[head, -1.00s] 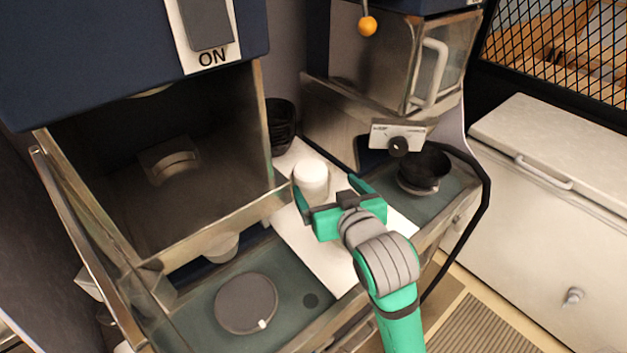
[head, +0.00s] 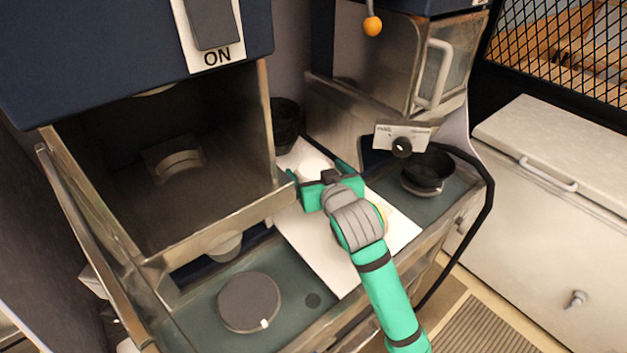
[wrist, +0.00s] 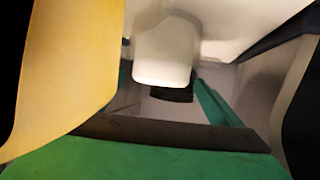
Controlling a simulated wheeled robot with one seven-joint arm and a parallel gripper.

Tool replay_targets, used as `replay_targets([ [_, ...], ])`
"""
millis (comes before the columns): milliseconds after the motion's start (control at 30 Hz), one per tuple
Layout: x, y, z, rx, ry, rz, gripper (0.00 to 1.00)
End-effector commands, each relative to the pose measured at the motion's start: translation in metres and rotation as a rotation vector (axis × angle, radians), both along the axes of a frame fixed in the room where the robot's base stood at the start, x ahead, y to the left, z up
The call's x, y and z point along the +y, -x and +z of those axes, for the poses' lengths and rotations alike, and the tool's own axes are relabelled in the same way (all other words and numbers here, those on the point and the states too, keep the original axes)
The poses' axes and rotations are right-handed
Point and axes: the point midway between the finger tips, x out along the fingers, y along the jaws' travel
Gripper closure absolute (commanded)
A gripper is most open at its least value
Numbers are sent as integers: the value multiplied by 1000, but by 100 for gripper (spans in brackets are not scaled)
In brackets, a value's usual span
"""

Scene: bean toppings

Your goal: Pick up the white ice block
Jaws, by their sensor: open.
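The white ice block (head: 312,161) is a short, rounded white cylinder. It stands on the white board (head: 327,262) between the two machines. My gripper (head: 318,173) is open and low over the board. In the head view its green fingers lie on either side of the block, and the gripper's body hides the block's lower part. In the wrist view the block (wrist: 163,50) shows between the spread green fingers (wrist: 162,80). I cannot tell whether either finger touches it.
Dark stacked bowls (head: 285,122) stand just behind the block. A metal-walled machine (head: 215,225) is close on the left. A black bowl (head: 428,170) sits at the right. A yellow surface (wrist: 65,70) fills the left of the wrist view.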

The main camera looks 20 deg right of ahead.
Motion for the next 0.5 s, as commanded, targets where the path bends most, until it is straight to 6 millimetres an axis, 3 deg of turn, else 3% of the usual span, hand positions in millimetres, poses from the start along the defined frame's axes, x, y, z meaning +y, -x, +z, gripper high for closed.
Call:
replay_targets([
  [133, 0, 0, 0, 0, 0, 0, 10],
  [400, 0, 0, 0, 0, -1, 0, 70],
  [500, 0, 0, 1, -2, 0, 0, 71],
])
